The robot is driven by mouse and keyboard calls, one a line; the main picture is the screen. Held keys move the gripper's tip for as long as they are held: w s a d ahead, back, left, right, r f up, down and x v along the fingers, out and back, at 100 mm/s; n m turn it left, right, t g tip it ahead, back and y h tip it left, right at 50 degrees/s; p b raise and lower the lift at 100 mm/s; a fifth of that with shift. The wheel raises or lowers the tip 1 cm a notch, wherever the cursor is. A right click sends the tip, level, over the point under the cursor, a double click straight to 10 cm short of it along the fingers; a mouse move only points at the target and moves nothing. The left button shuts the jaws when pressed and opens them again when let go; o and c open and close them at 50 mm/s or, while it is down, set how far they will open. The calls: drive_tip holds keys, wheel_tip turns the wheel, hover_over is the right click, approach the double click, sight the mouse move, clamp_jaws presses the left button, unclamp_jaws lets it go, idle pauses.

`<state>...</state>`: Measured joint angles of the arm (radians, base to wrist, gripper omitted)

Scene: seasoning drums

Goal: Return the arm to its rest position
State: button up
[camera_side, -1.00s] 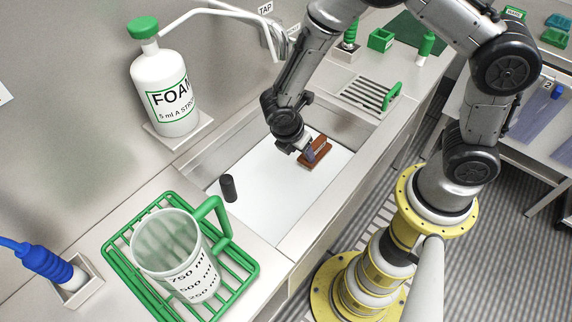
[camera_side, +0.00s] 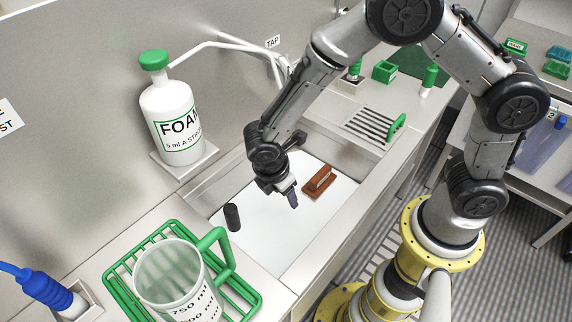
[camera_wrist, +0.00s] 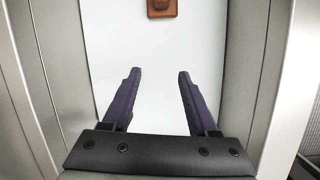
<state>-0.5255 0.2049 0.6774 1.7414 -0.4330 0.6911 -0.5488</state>
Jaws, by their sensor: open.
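My gripper (camera_side: 291,196) hangs over the white floor of the sink basin (camera_side: 270,240), to the left of a brown block with a raised handle (camera_side: 319,183). In the wrist view the two purple fingers (camera_wrist: 157,75) stand wide apart with nothing between them. The brown block (camera_wrist: 162,9) lies beyond the fingertips, at the top edge of that view and partly cut off. It lies on the white surface, apart from the gripper.
A dark cylinder (camera_side: 232,217) stands in the basin's left part. A foam bottle (camera_side: 172,115) stands at the back left. A measuring jug (camera_side: 170,278) sits on a green rack (camera_side: 250,297) at the front. A tap pipe (camera_side: 225,46) runs behind my arm.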

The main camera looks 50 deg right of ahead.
wheel_tip(320, 180, up, 20)
drive_tip(key=s+m+t+y, duration=0.2)
drive_tip(key=m+t+y, duration=0.25)
drive_tip(key=m, duration=0.45)
drive_tip(key=s+d+r+m, duration=0.2)
drive_tip(key=s+d+m, duration=0.1)
drive_tip(key=s+d, duration=0.3)
drive_tip(key=s+d+r+m+h, duration=0.1)
drive_tip(key=s+d+r+m, duration=0.1)
drive_tip(key=s+d+m, duration=0.2)
drive_tip(key=s+d, duration=0.2)
drive_tip(key=s, duration=0.2)
drive_tip(key=shift+r+t, duration=0.25)
drive_tip(key=shift+t, duration=0.1)
